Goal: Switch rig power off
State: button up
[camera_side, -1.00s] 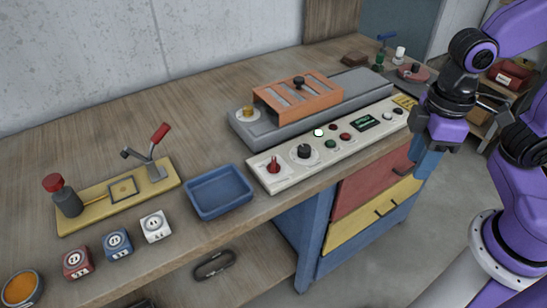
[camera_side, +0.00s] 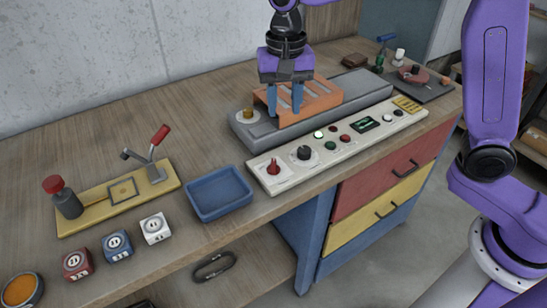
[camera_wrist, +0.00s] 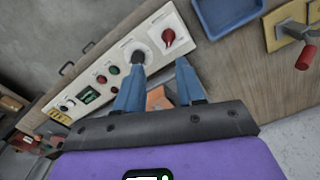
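A long white control panel (camera_side: 340,142) lies along the bench's front edge. At its left end is a red switch (camera_side: 273,167), which also shows in the wrist view (camera_wrist: 168,37). A black knob (camera_side: 304,153) is to its right, partly hidden by a finger in the wrist view. Further right are small round buttons and a lit green display (camera_side: 363,124). I cannot read which label marks power. My gripper (camera_side: 285,112) is open and empty, pointing down over the orange slotted fixture (camera_side: 318,96), behind the panel. Its two blue fingers are apart, with the red switch to their front left.
A grey rail base (camera_side: 372,88) with the orange fixture stands behind the panel. A blue tray (camera_side: 219,192) sits left of the panel. A yellow board (camera_side: 95,212) with a red-handled lever (camera_side: 158,140), and several small blocks, are further left.

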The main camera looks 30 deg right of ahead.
aim_at(274, 162)
jog(key=w+f, duration=0.1)
jog(key=f, duration=0.4)
jog(key=w+f+m, duration=0.1)
jog(key=f, duration=0.5)
jog(key=f+m, duration=0.1)
jog(key=f, duration=0.5)
jog(key=shift+w+a+f, duration=0.25)
jog(key=shift+w+a, duration=0.05)
jog(key=shift+w, duration=0.1)
jog(key=shift+c, duration=0.3)
grip_shut()
